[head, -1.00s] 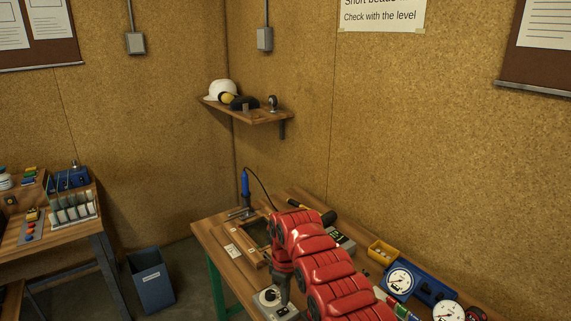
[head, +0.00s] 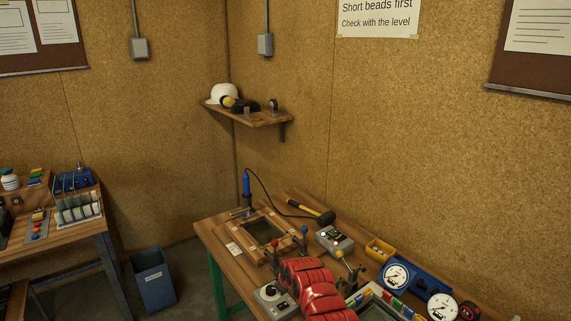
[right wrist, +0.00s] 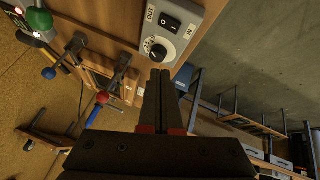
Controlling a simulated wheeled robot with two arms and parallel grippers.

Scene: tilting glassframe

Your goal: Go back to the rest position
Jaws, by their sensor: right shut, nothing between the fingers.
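My right arm (head: 310,288) is red and reaches in from the bottom of the head view over the workbench; its gripper is hidden there. In the right wrist view my right gripper (right wrist: 160,76) is shut and empty, its black fingers together. It appears just beside a grey dial box (right wrist: 187,14), which also stands at the bench's front edge in the head view (head: 272,300). A wooden frame with a dark pane (head: 262,238) lies on the bench beyond my arm, apart from it. My left gripper is not in view.
Red and blue knobbed clamps stand near the frame. A blue waste bin (head: 153,280) stands on the floor left of the bench.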

